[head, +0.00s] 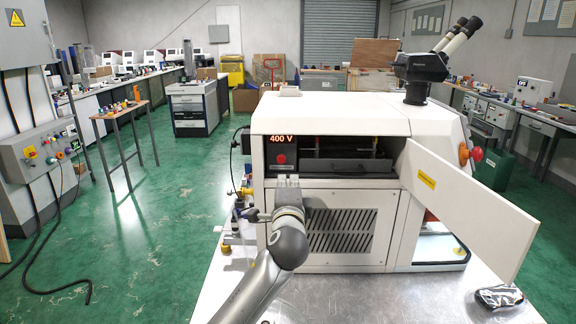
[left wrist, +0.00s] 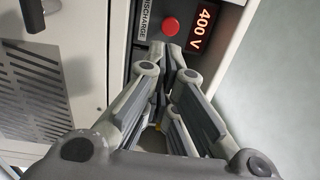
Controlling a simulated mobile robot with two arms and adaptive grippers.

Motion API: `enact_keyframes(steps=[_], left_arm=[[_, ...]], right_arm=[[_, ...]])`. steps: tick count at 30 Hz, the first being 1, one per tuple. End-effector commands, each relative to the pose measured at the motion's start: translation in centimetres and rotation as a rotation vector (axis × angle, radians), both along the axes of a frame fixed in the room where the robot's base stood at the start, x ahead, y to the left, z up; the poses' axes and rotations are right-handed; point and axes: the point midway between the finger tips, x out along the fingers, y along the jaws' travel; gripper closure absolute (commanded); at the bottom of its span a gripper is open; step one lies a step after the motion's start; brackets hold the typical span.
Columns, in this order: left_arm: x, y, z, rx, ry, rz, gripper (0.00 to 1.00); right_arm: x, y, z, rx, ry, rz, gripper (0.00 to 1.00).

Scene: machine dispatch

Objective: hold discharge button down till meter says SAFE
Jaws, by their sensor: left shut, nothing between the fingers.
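The red round discharge button (head: 281,159) sits on a dark panel at the left of the white machine's front. In the left wrist view the button (left wrist: 171,26) is fully visible beside a "DISCHARGE" label (left wrist: 141,20). The lit meter (head: 281,140) above the button reads 400 V; the meter (left wrist: 204,22) reads the same in the left wrist view. My left gripper (head: 287,181) is shut and empty, just below and in front of the button. In the left wrist view its fingertips (left wrist: 172,50) appear just short of the button, without visible contact. My right gripper is out of view.
The white machine (head: 330,115) stands on a metal bench (head: 400,297). Its door (head: 462,200) hangs open to the right, and a black tray (head: 346,166) shows inside its opening. A crumpled silver packet (head: 499,297) lies at the bench's right front. A microscope (head: 425,66) stands on top.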

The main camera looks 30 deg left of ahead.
Motion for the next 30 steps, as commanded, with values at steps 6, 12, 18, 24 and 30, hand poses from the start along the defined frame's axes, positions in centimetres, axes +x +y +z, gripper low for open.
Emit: enact_keyframes(steps=[6,12,18,24,30], left_arm=[[3.3,2.2,0.4,0.001,0.002,0.002,1.0],[5.5,3.6,0.5,-0.001,0.001,0.001,1.0],[6.6,4.3,0.4,0.0,0.0,0.001,1.0],[6.8,4.4,0.3,-0.001,-0.001,0.0,1.0],[6.8,4.4,0.3,0.0,0.0,0.0,1.0]], right_arm=[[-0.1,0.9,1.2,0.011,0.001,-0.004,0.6],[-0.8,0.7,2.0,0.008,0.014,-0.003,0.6],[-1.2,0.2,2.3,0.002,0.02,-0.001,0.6],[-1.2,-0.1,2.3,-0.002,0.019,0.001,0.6],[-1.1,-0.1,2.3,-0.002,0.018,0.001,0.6]])
